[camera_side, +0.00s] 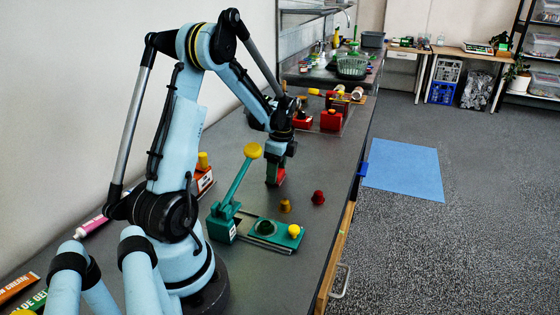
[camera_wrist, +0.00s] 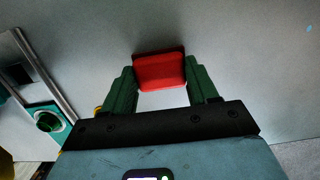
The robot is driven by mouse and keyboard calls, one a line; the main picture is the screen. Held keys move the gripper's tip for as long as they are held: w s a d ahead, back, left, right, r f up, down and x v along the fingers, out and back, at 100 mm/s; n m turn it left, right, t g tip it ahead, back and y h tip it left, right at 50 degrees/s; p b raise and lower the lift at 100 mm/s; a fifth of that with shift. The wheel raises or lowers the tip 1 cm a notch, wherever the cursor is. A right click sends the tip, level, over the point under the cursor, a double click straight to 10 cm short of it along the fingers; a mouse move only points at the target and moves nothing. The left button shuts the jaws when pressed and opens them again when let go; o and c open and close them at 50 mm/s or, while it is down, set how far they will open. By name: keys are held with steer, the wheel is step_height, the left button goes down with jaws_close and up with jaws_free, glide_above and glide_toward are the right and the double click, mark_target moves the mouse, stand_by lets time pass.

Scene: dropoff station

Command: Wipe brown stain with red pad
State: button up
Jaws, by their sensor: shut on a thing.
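My gripper (camera_side: 276,176) points down over the grey counter, at or very near its surface; I cannot tell whether it touches. In the wrist view its green fingers (camera_wrist: 160,88) are shut on the red pad (camera_wrist: 160,71), one finger on each side. The pad is a small red block with a dark far edge.
A green lever press (camera_side: 222,224) with a yellow knob stands in front of my gripper, its base plate (camera_side: 272,234) beside it. A small ochre piece (camera_side: 285,206) and a dark red piece (camera_side: 318,198) stand nearby. Red boxes (camera_side: 331,121) stand farther back. The counter's right edge is close.

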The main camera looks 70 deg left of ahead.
steer(key=shift+s+a, duration=0.55)
steer(key=shift+s, duration=0.05)
step_height(320, 180, up, 8)
steer(key=shift+w+d+f, duration=0.1)
steer(key=shift+f, duration=0.15)
steer(key=shift+r, duration=0.25)
